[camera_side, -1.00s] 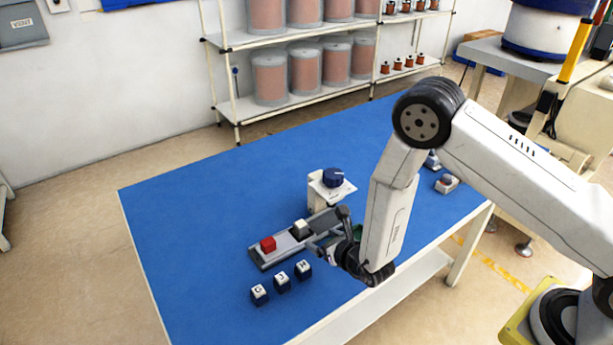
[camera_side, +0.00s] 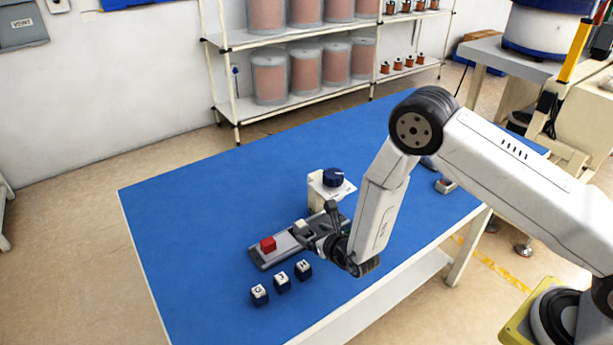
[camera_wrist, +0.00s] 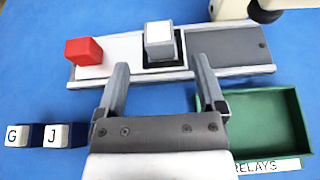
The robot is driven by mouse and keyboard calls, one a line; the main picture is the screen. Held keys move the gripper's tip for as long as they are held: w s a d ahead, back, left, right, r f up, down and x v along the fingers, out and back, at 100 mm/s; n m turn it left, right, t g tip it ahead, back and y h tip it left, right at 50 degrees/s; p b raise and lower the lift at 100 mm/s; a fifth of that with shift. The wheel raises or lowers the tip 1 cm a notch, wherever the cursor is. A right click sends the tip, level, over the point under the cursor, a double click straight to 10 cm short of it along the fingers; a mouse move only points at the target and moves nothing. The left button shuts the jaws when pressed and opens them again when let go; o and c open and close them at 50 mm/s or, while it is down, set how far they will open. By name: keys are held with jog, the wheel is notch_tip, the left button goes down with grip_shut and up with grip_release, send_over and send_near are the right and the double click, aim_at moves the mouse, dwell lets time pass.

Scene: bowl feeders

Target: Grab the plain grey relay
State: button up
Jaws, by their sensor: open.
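The plain grey relay (camera_wrist: 159,42), a small block with a pale top, sits in a dark recess on the grey rail (camera_wrist: 235,45). In the side view the grey relay (camera_side: 301,226) is partly covered by my gripper (camera_side: 318,229). In the wrist view my gripper (camera_wrist: 161,75) is open and empty. Its fingers point at the rail, one to each side of the relay's line, with the relay ahead of the tips and apart from them.
A red block (camera_wrist: 84,51) sits on the rail's left part. Blocks lettered G (camera_wrist: 18,135) and J (camera_wrist: 56,135) stand in front, with a third (camera_side: 303,270) beside them. A green tray (camera_wrist: 297,120) labelled RELAYS lies right.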

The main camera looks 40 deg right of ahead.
aim_at(304, 228)
jog(key=shift+x, duration=1.8)
grip_shut()
jog(key=shift+r, duration=0.1)
jog(key=shift+w+r, duration=0.1)
jog(key=shift+r, duration=0.55)
jog(key=s+d+r, duration=0.2)
jog(key=s+r, duration=0.9)
jog(key=s, duration=0.3)
jog(key=shift+r, duration=0.3)
jog(key=shift+w+d, duration=0.1)
